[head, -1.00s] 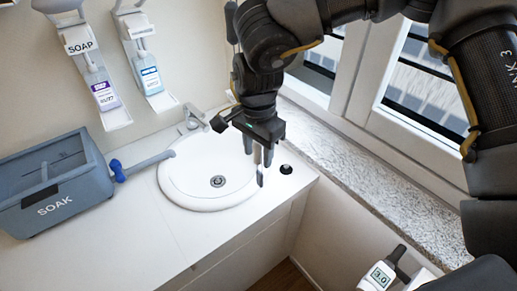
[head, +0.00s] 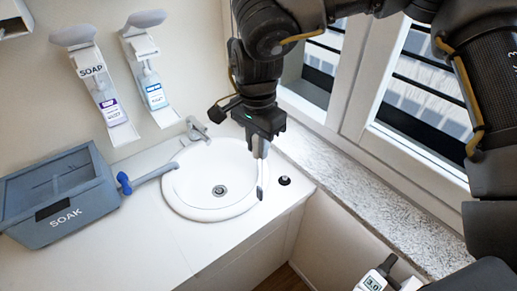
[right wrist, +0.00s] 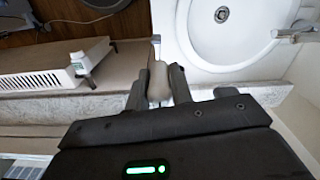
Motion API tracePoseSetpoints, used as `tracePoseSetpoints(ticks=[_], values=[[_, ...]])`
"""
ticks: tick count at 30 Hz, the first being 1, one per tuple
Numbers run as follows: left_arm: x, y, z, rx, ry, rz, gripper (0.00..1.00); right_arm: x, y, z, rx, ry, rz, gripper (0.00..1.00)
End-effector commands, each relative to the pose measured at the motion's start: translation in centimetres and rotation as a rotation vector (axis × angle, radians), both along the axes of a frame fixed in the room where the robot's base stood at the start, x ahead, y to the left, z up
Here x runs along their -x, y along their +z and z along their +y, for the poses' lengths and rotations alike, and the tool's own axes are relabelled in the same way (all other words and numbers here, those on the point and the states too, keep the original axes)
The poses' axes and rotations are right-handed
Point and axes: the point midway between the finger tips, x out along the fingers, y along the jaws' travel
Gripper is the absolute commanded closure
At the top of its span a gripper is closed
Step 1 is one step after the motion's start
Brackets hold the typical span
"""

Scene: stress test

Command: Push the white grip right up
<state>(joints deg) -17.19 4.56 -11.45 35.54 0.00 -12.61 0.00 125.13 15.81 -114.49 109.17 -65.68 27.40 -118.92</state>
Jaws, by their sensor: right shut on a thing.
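The white grip (head: 261,180) stands upright at the right rim of the washbasin, near the counter's front corner. My right gripper (head: 260,152) comes down on it from above, fingers close together. In the right wrist view the pale grip (right wrist: 158,82) sits between the two fingers of my right gripper (right wrist: 160,88), which are shut on it. A thin part of it reaches out past the fingertips toward the basin edge. Its lower end is hard to make out against the white basin. My left gripper is not in view.
The washbasin (head: 186,203) with its tap (head: 195,129) lies left of the grip. A small black knob (head: 284,181) is close on the right. A grey SOAK bin (head: 70,228) stands at left. The stone windowsill (head: 340,190) runs along the right.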

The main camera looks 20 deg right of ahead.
Motion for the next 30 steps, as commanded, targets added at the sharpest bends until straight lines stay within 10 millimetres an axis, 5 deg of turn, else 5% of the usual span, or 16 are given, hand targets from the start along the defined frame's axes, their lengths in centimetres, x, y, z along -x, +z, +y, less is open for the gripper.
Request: tracePoseSetpoints(ticks=[3,14,15,19,30], values=[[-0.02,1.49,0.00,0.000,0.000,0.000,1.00,-0.01,1.95,-0.01,-0.001,-0.001,0.001,1.00],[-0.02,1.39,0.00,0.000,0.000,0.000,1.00,0.00,1.97,0.00,-0.001,-0.001,0.001,1.00],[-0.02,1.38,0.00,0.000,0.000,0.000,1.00,0.00,1.96,0.00,-0.001,-0.001,0.001,0.74],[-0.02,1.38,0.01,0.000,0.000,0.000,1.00,0.00,1.95,0.00,-0.001,0.000,0.001,0.57],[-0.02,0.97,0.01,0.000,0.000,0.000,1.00,0.01,1.43,-0.01,0.001,0.000,0.001,0.56]])
